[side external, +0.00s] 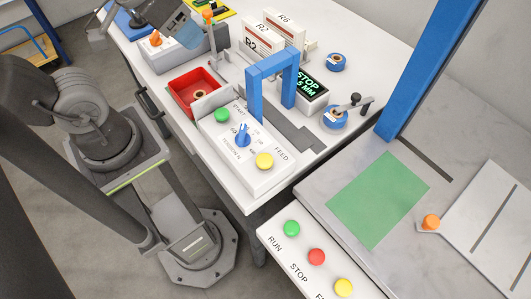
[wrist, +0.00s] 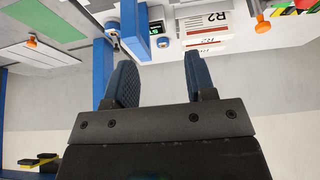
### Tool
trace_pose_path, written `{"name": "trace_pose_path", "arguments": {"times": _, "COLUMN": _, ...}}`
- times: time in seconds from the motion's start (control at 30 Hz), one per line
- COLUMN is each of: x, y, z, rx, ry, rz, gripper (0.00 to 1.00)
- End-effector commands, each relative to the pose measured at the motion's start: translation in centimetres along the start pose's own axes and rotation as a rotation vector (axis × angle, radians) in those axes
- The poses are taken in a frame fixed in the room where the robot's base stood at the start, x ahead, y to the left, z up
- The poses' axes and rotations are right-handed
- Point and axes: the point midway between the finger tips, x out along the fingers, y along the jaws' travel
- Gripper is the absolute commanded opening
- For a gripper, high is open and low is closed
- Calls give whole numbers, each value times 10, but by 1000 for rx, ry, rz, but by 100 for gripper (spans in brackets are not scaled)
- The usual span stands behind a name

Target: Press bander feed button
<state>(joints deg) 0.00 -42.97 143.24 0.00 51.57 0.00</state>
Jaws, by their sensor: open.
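The yellow feed button (side external: 264,161) sits on the white bander control box (side external: 244,178), beside the printed word FEED. The same box carries a green start button (side external: 222,115) and a blue tension knob (side external: 243,135). The blue bander arch (side external: 257,90) stands just behind the box. My gripper (wrist: 160,60) shows in the wrist view with two dark blue textured fingers spread apart and nothing between them. The feed button is not visible in the wrist view.
A red tray (side external: 196,91) lies left of the arch. A lit display (side external: 307,87) and blue tape rolls (side external: 335,118) are to the right. A separate front panel has green, red (side external: 316,257) and yellow buttons. A green mat (side external: 378,200) lies on the right table.

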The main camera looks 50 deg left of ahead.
Motion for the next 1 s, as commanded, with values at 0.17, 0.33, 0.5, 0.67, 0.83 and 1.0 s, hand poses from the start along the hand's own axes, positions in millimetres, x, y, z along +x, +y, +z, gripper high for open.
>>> {"name": "trace_pose_path", "arguments": {"times": 0.17, "x": 0, "y": 0, "z": 0, "rx": 0, "ry": 0, "rz": 0, "gripper": 50}}
{"name": "trace_pose_path", "arguments": {"times": 0.33, "x": 0, "y": 0, "z": 0, "rx": 0, "ry": 0, "rz": 0, "gripper": 45}}
{"name": "trace_pose_path", "arguments": {"times": 0.5, "x": 0, "y": 0, "z": 0, "rx": 0, "ry": 0, "rz": 0, "gripper": 28}}
{"name": "trace_pose_path", "arguments": {"times": 0.67, "x": 0, "y": 0, "z": 0, "rx": 0, "ry": 0, "rz": 0, "gripper": 13}}
{"name": "trace_pose_path", "arguments": {"times": 0.83, "x": 0, "y": 0, "z": 0, "rx": 0, "ry": 0, "rz": 0, "gripper": 0}}
{"name": "trace_pose_path", "arguments": {"times": 1.0, "x": 0, "y": 0, "z": 0, "rx": 0, "ry": 0, "rz": 0, "gripper": 0}}
